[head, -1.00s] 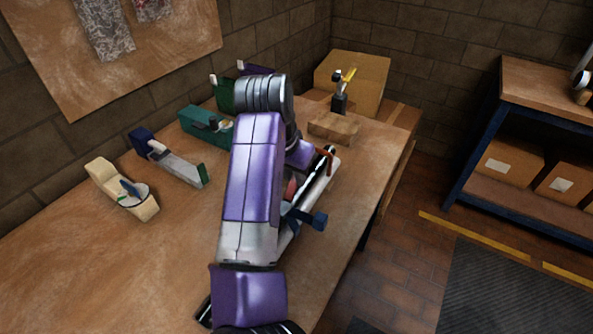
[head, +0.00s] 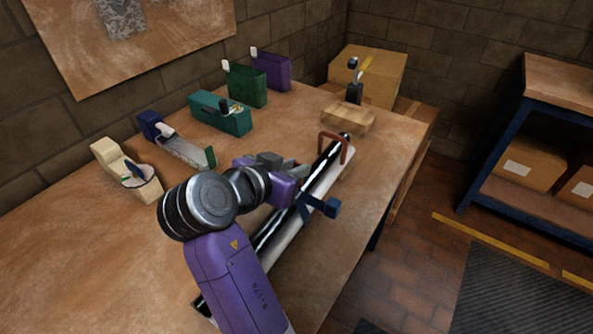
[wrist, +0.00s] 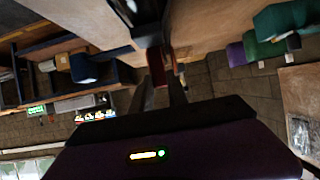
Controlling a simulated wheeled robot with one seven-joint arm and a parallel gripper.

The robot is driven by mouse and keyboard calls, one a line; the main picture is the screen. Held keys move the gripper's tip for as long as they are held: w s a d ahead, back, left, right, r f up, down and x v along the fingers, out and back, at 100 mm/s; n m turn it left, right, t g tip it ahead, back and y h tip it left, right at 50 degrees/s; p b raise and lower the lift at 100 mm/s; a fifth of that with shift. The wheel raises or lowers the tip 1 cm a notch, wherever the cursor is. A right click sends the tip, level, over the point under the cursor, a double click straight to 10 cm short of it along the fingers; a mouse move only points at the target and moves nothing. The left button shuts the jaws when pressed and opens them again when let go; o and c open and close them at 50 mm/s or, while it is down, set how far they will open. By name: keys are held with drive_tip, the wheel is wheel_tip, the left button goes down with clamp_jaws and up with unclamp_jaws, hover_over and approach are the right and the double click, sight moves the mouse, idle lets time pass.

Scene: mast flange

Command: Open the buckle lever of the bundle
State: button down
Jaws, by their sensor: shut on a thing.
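The bundle (head: 325,178) is a set of long black and white tubes lying lengthwise along the right part of the bench. A dark blue band with a blue block (head: 332,207) crosses it near its middle. My gripper (wrist: 162,62) is at the bundle, on its left side in the head view, and its fingertips are hidden there behind my purple hand. In the wrist view its fingers close around a small dark red piece (wrist: 169,78), which looks like the buckle lever. A dark blue part shows just beyond the fingers. How far the lever is turned cannot be told.
A red-brown arch (head: 334,142) stands over the bundle's far end. A wooden block (head: 348,117) and a cardboard box (head: 368,80) are behind it. Several cases and tools, including a teal box (head: 220,112), line the wall side. The bench's front left is clear.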

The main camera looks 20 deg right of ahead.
drive_tip(key=shift+a, duration=0.1)
idle(0.3)
drive_tip(key=c, duration=1.3)
unclamp_jaws()
drive_tip(key=shift+v, duration=3.9)
drive_tip(key=shift+s+f, duration=0.1)
